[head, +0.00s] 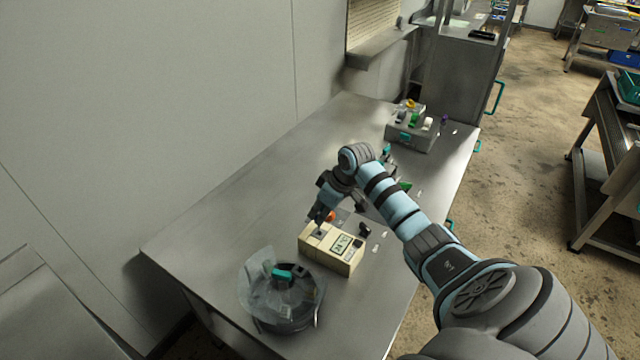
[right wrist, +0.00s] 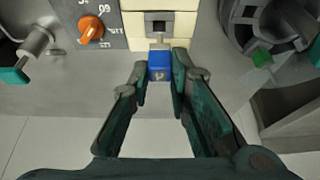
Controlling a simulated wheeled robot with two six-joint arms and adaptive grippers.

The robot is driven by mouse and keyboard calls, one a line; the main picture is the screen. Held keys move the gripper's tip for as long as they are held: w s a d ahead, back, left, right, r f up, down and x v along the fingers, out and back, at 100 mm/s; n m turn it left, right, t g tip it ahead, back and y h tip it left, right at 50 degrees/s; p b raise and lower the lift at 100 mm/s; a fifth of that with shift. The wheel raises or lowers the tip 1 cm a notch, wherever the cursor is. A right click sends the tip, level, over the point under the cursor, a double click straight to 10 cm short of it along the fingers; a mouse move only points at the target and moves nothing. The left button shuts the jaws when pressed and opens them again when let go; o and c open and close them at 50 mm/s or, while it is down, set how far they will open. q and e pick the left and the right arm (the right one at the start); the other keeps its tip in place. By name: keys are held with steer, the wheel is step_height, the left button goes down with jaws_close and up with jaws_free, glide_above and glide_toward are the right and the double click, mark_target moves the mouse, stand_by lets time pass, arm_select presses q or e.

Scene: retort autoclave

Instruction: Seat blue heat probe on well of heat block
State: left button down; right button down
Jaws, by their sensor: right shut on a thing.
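The cream heat block (head: 345,255) stands on the steel table, near the middle of the head view. Its dark square well (right wrist: 159,22) shows at the top of the right wrist view. My right gripper (right wrist: 160,73) is shut on the blue heat probe (right wrist: 160,66), which sits between the fingertips. A pale stem on the probe points toward the well and lies just short of it in the picture. Whether it touches the block cannot be told. In the head view the right gripper (head: 322,212) is over the block's left back end; the probe is not clear there. My left gripper is out of view.
A clear round vessel with a teal handle (head: 283,274) stands close in front-left of the block. An orange knob (right wrist: 91,27) on a grey panel is beside it. A grey rack with coloured items (head: 412,135) stands at the far end. The table's left part is clear.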

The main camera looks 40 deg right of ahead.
stand_by(0.6)
steer(key=shift+p, duration=0.4)
steer(key=shift+w, duration=0.1)
steer(key=shift+p, duration=0.6)
steer(key=shift+f, duration=0.15)
steer(key=shift+f+b, duration=0.45)
steer(key=shift+f, duration=0.4)
steer(key=shift+f, duration=0.1)
